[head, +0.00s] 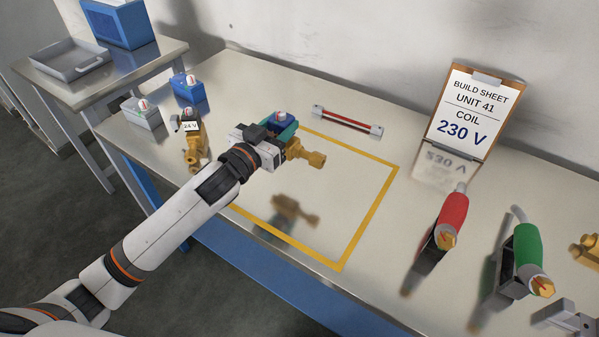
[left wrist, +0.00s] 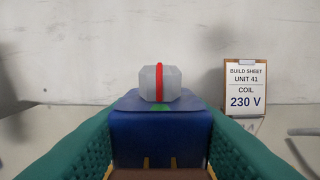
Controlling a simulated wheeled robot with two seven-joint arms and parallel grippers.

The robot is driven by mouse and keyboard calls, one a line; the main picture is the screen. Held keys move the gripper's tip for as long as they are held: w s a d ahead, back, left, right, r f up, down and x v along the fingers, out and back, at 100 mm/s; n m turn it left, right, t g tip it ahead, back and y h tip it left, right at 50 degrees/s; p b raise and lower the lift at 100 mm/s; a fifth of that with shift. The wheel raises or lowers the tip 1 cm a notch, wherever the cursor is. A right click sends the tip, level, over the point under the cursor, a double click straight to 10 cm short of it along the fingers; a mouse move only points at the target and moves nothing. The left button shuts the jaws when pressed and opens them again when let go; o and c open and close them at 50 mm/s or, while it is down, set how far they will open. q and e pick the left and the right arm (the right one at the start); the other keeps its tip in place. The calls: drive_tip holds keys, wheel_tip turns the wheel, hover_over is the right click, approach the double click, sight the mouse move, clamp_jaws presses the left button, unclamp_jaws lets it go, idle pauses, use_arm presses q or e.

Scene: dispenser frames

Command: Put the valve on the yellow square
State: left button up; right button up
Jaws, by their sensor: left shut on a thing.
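The valve (head: 308,156) has a brass body and a blue coil with a clear, red-striped plug on top. My left gripper (head: 281,128) is shut on its blue coil. The coil (left wrist: 160,135) fills the space between the green fingers in the left wrist view. The valve hangs upright above the yellow square (head: 369,219), a taped outline on the bench, and its shadow falls inside. The gripper hides part of the outline's back left. Another brass valve (head: 193,148), tagged 24 V, stands left of the square. My right gripper is not in view.
Blue (head: 186,86) and grey (head: 143,111) coils stand at the back left. A red-barred part (head: 347,121) lies behind the square. A clipboard (head: 474,109) reads coil 230 V. Red (head: 449,222) and green (head: 526,256) tools stand right. The square's inside is clear.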

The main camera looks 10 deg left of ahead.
use_arm(q)
drive_tip(key=f, duration=0.5)
drive_tip(key=shift+w+f, duration=0.2)
drive_tip(key=shift+f, duration=0.15)
drive_tip(key=shift+f+b, duration=0.35)
drive_tip(key=shift+f, duration=1.6)
drive_tip(key=shift+f, duration=0.1)
drive_tip(key=o, duration=0.9)
drive_tip(key=shift+a+f, duration=0.1)
drive_tip(key=shift+f, duration=0.1)
drive_tip(key=o, duration=0.5)
drive_tip(key=shift+c, duration=0.2)
drive_tip(key=shift+s+r, duration=0.15)
drive_tip(key=shift+r, duration=0.05)
drive_tip(key=b+v, duration=0.1)
drive_tip(key=v, duration=1)
drive_tip(key=shift+s+a, duration=0.15)
drive_tip(key=shift+s, duration=0.25)
drive_tip(key=shift+r, duration=0.1)
